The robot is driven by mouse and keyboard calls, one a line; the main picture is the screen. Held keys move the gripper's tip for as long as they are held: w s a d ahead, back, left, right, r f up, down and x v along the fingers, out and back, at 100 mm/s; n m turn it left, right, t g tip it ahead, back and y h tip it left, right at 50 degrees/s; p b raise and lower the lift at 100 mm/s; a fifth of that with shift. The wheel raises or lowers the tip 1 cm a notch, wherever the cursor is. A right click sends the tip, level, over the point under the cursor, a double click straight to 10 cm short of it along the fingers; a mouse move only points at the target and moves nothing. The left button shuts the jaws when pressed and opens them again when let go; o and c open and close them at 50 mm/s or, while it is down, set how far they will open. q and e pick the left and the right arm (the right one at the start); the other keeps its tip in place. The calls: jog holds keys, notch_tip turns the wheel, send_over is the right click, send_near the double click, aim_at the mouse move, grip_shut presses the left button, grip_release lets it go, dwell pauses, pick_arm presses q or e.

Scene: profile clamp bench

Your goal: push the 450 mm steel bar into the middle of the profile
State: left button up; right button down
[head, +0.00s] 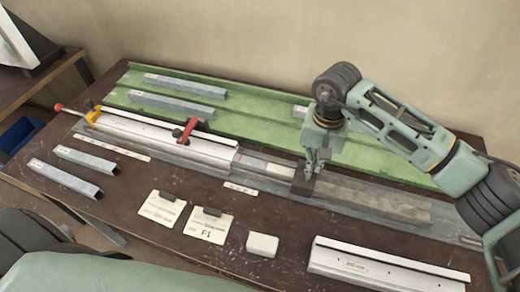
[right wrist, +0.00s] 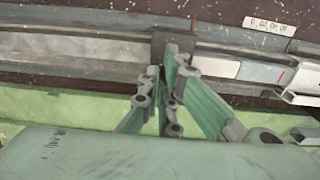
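The profile (head: 165,137) is a long pale channel lying in the clamp bench, with a red-handled clamp (head: 187,131) across it. The steel bar (head: 262,167), grey with a pale label and a red mark, sticks out of the profile's right end. It also shows in the right wrist view (right wrist: 258,73); how far it reaches inside is hidden. My right gripper (head: 313,168) is down at the rail, its fingers closed about a dark block (head: 303,184) near the bar's outer end. Contact between block and bar is unclear. My left gripper is out of view.
Several grey profiles lie on the green tray (head: 250,120) behind and at the front left. Two paper cards (head: 208,225), a white block (head: 262,245) and a long pale profile (head: 385,270) lie in front. The grey rail (head: 380,202) runs on to the right.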

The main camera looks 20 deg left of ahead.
jog(key=b, duration=0.3)
send_over(289, 172)
jog(key=shift+d+f, duration=0.1)
jog(key=shift+s+a+b, duration=0.1)
jog(key=shift+a+b, duration=1.05)
jog(key=shift+a, duration=2.05)
jog(key=shift+b, duration=0.3)
jog(key=shift+d, duration=0.75)
notch_tip(289, 172, up, 7)
jog(key=p, duration=0.2)
jog(key=shift+p, duration=0.3)
